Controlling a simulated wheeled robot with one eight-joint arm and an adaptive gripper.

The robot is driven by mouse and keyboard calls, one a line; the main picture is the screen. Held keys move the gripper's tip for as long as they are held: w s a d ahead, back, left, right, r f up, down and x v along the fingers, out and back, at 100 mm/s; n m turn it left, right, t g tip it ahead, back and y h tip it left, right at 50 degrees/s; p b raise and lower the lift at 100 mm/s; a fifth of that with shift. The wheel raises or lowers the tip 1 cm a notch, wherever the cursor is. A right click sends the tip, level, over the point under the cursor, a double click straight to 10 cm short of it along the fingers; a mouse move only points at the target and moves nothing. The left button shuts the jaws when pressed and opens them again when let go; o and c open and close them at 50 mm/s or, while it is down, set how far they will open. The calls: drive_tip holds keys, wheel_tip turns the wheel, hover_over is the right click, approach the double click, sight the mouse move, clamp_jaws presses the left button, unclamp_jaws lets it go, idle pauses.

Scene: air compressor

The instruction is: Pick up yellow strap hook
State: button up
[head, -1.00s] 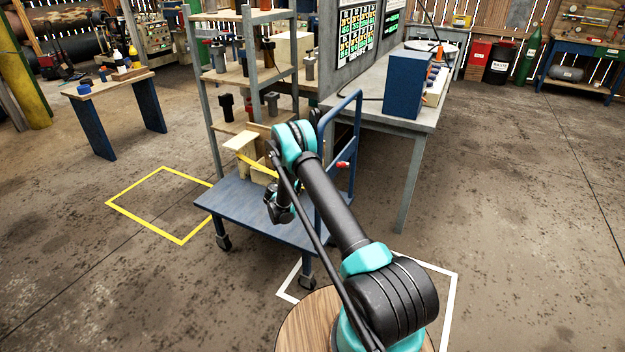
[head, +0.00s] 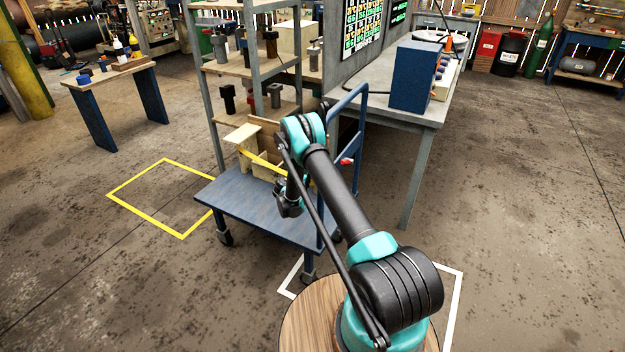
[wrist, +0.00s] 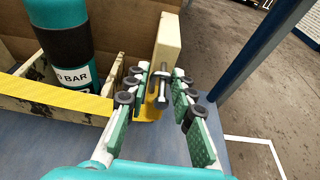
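The yellow strap (wrist: 65,97) runs across the front of a wooden crate, and it also shows in the head view (head: 262,163). Its dark metal hook (wrist: 158,86) hangs near the crate's right end in the wrist view. My gripper (wrist: 161,78) is open, with its green-padded fingers on either side of the hook. I cannot tell whether either pad touches it. In the head view my gripper (head: 289,203) is small and dark beside the crate, and its fingers cannot be made out.
The crate (head: 243,136) stands on a blue cart (head: 240,195) and holds a teal and black cylinder (wrist: 63,45) marked BAR. A blue cart rail (wrist: 262,48) rises at the right. A grey shelf (head: 213,120) and a workbench (head: 425,112) stand behind. Open floor lies left.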

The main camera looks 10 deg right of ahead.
clamp_jaws()
drive_tip(key=shift+r, duration=0.35)
